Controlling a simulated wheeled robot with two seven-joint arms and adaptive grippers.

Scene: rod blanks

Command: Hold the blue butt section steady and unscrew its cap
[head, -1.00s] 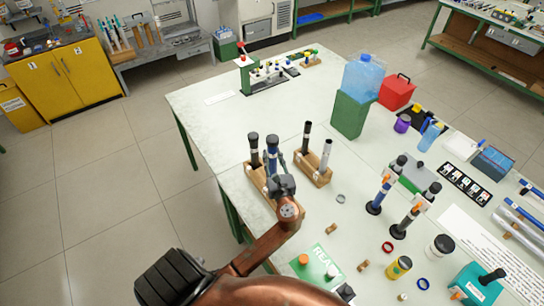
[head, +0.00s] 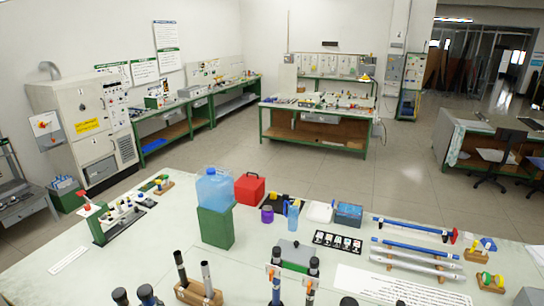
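A dark cap (head: 147,294), likely the top of the blue butt section, shows at the bottom edge left of centre. The tube below it is cut off by the picture edge. Another dark cap (head: 120,297) stands just left of it. To their right a wooden rack (head: 187,294) holds a black tube (head: 181,268) and a silver tube (head: 207,277), both upright and slightly tilted.
A green block (head: 215,228) bears a blue water jug (head: 214,188) mid-table, beside a red canister (head: 249,189). Blue and silver rods (head: 413,229) lie at the right. Bare tabletop (head: 130,255) shows at the left.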

